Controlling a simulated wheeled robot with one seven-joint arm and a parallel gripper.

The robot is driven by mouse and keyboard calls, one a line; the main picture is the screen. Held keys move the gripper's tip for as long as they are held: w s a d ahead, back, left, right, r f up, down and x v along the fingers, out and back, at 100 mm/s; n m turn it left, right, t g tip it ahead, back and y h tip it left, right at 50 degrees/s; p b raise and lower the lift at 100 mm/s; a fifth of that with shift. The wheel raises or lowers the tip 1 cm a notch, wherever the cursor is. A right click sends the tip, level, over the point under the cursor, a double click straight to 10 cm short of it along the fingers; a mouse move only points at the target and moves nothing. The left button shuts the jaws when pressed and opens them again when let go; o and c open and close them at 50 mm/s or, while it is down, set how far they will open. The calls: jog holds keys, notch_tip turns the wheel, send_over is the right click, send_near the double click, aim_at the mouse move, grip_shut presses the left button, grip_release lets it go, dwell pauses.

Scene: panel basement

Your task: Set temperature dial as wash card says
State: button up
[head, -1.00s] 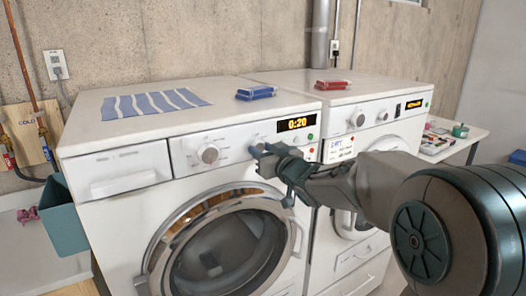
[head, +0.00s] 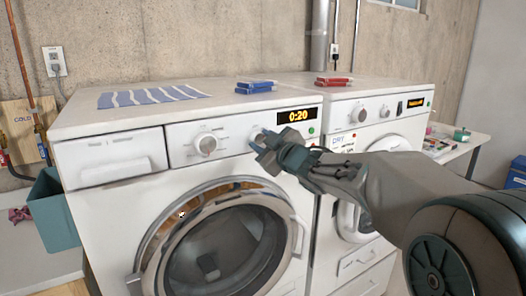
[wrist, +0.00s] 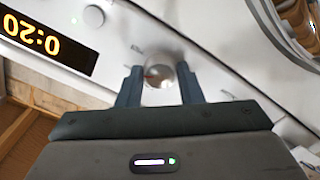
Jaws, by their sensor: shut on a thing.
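The white washer (head: 110,135) has a left dial (head: 206,144) and a right dial (head: 258,135) on its panel. My gripper (head: 262,143) is at the right dial. In the wrist view its two dark fingers stand on either side of the round, silvery dial (wrist: 160,75), shut on it. The washer's display (head: 297,116) reads 0:20. A white card (head: 335,143) with writing is on the dryer's front, partly behind my arm; only "DRY" is readable.
The dryer (head: 385,90) stands right of the washer. A teal bin (head: 52,210) is at the left. A side table (head: 455,142) stands at the right.

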jog(key=n+b, duration=0.4)
jog(key=n, duration=0.2)
jog(key=shift+f, duration=0.1)
jog(key=n+b, duration=0.3)
jog(key=n, duration=0.3)
jog(key=shift+n, duration=0.3)
dwell(0.3)
jog(key=o, duration=1)
jog(key=shift+r, duration=0.2)
jog(key=v, duration=1.4)
